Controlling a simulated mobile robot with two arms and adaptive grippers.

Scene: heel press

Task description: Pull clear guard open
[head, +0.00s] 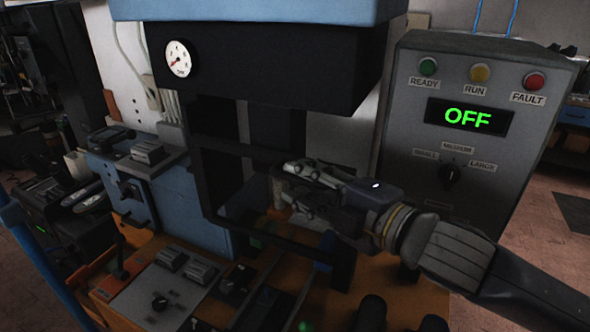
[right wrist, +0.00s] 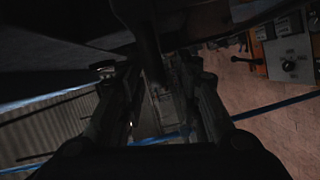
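The clear guard (head: 205,190) shows in the head view as a dark frame at the front of the press; its clear panel is hard to make out. My right gripper (head: 288,183) comes in from the right in front of the frame's opening. In the right wrist view its two fingers (right wrist: 152,75) stand apart. A dark bar (right wrist: 148,45) runs between them, and I cannot tell whether they touch it. My left gripper is not in view.
The press head with a dial gauge (head: 178,58) hangs above. A grey control box (head: 408,110) with an "OFF" display (head: 468,117) stands at the right. A lower panel with switches (head: 165,290) is at the front left. Blue machine parts (head: 205,215) flank the left side.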

